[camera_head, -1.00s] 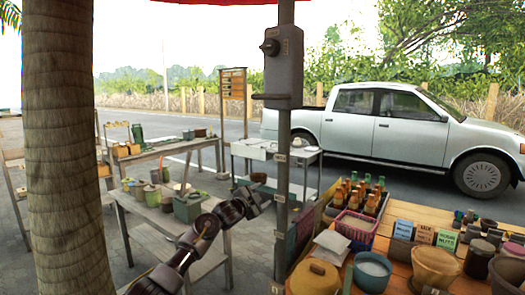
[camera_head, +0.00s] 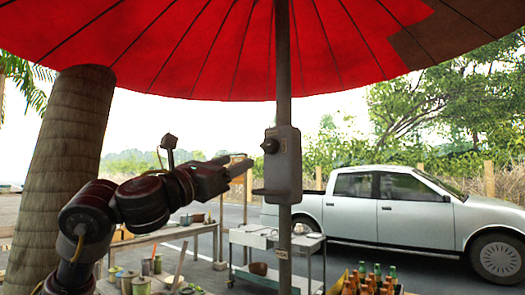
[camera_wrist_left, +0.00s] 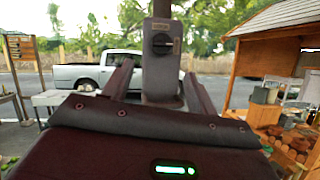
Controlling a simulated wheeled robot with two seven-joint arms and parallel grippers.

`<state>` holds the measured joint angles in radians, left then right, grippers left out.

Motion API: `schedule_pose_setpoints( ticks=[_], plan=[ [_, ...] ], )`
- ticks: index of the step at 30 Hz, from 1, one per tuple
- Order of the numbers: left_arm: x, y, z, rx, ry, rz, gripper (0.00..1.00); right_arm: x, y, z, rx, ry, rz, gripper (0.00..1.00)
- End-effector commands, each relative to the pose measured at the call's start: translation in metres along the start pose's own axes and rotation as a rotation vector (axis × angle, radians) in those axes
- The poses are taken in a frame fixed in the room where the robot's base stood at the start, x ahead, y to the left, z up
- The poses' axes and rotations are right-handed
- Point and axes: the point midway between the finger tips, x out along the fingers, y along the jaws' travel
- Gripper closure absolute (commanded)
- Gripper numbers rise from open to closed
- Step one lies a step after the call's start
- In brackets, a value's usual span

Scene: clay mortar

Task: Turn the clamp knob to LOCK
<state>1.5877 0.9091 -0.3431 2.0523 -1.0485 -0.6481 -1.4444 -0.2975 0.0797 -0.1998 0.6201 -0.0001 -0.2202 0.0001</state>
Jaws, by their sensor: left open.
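The dark round clamp knob (camera_head: 270,146) sits on the upper front of a grey clamp box (camera_head: 288,172) fixed to the umbrella pole (camera_head: 283,60). In the left wrist view the knob (camera_wrist_left: 162,43) is seen face-on, with a small label above it; its lettering is too small to read. My left gripper (camera_head: 246,166) is level with the box, to the left of it and apart from it. In the left wrist view the open fingers of the left gripper (camera_wrist_left: 159,74) stand either side of the box, with nothing between them. My right gripper is out of view.
A red umbrella canopy (camera_head: 220,45) spreads overhead. A palm trunk (camera_head: 65,175) stands left by my arm. A metal cart (camera_head: 262,240), bottles (camera_head: 370,280) and a stall with a wooden roof (camera_wrist_left: 285,18) are lower or aside. A silver pickup (camera_head: 390,210) is parked behind.

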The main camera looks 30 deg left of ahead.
Motion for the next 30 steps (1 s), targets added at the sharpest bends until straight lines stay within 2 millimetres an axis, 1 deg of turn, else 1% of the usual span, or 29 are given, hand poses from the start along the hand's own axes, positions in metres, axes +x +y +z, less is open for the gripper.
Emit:
schedule_pose_setpoints(
  ticks=[5,12,18,21,24,30],
  plan=[
    [0.020,0.000,0.002,-0.008,0.002,-0.003,0.42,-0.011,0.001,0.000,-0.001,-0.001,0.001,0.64],
    [0.066,-0.001,0.003,-0.011,0.003,-0.004,0.42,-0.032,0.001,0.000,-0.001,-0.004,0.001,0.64],
    [0.095,0.000,0.003,-0.009,0.001,-0.003,0.42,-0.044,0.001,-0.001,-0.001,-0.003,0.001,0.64],
    [0.103,0.000,0.002,-0.008,0.001,-0.002,0.42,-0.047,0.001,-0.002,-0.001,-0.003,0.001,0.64],
    [0.107,-0.001,0.001,-0.007,0.000,-0.002,0.42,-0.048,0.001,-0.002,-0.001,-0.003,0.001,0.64],
    [0.108,-0.001,0.000,-0.006,0.000,-0.002,0.42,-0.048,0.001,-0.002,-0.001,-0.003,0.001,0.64]
  ],
)
